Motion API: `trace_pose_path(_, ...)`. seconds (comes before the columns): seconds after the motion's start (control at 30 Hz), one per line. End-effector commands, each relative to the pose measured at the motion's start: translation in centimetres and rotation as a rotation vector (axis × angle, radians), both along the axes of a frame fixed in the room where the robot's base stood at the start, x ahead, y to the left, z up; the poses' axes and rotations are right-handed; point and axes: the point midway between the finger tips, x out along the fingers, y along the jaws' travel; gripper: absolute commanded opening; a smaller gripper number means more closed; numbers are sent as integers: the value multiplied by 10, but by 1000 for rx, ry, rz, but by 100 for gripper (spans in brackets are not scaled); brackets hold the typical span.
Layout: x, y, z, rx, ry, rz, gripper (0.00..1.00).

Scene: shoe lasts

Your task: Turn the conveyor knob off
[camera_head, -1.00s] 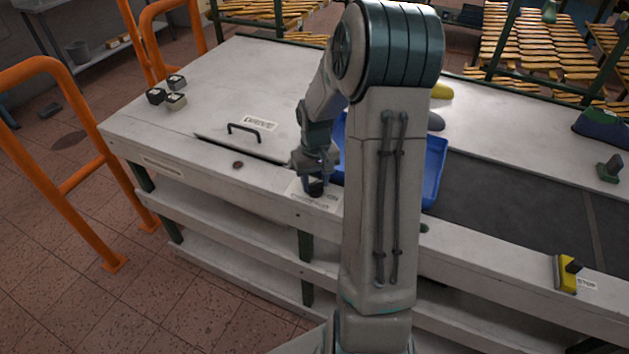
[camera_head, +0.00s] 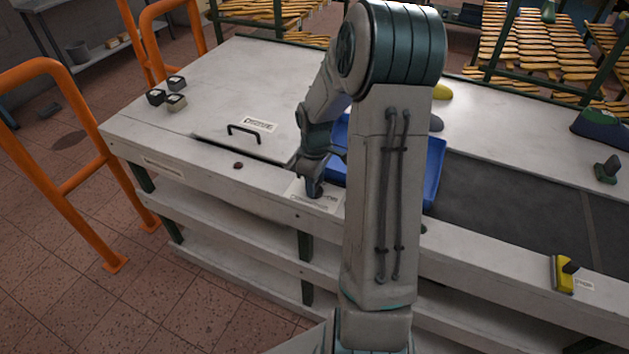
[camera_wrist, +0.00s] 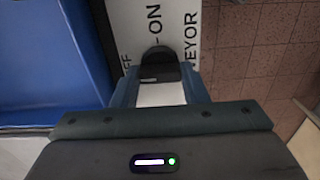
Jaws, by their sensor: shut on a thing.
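The conveyor knob (camera_wrist: 158,66) is black and round-ended. In the wrist view it sits between the two fingers of my gripper (camera_wrist: 160,84), which is shut on it. A small pale mark shows on the knob. Beside it is a white label plate (camera_wrist: 145,20) with "ON", part of "OFF" and part of "CONVEYOR". In the head view my gripper (camera_head: 312,190) points down at the plate (camera_head: 326,200) on the bench's front edge, and it hides the knob there.
A blue tray (camera_head: 434,172) stands behind my arm, close to the gripper; it also fills the left of the wrist view (camera_wrist: 50,50). A hatch with a black handle (camera_head: 243,129) lies left. A yellow stop device (camera_head: 563,273) is on the front edge at right. Orange rails (camera_head: 75,180) stand left.

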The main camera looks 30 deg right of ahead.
Motion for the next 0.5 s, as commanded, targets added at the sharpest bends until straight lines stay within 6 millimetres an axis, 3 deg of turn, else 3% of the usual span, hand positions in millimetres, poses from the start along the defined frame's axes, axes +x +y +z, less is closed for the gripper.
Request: trace_pose_path(0.5, 0, 1, 0, 1, -1, 36, 17)
